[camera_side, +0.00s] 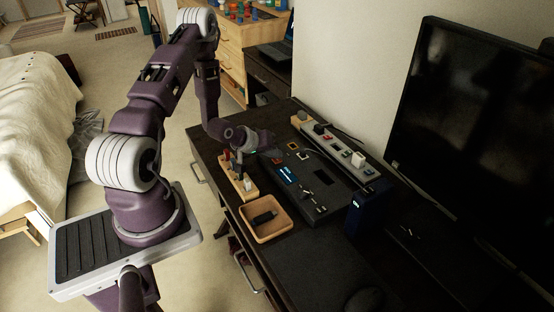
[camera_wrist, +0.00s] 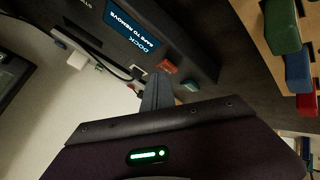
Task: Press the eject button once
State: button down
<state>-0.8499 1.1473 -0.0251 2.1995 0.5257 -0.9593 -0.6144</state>
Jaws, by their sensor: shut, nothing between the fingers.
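The dark dock (camera_side: 312,185) lies on the desk with a lit blue screen (camera_side: 288,174). In the wrist view the screen (camera_wrist: 132,24) reads "DOCK SAFE TO REMOVE". A small orange-red piece (camera_wrist: 167,67) sits on the dock's edge close to my fingertips; I cannot tell whether it is the eject button. A teal piece (camera_wrist: 190,86) is beside it. My gripper (camera_wrist: 158,82) is shut and empty, its fingers pointing at the dock near the orange-red piece. In the side view my gripper (camera_side: 239,157) is low at the dock's left end; contact cannot be told.
A wooden block (camera_side: 238,180) with several coloured sticks stands left of the dock. A wooden tray (camera_side: 266,218) holds a black stick. A power strip (camera_side: 340,146) lies behind the dock, a dark blue box (camera_side: 366,210) right of it, and a monitor (camera_side: 470,130) farther right.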

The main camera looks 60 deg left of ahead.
aim_at(275, 160)
jog(key=shift+r, duration=0.65)
jog(key=shift+r, duration=2.55)
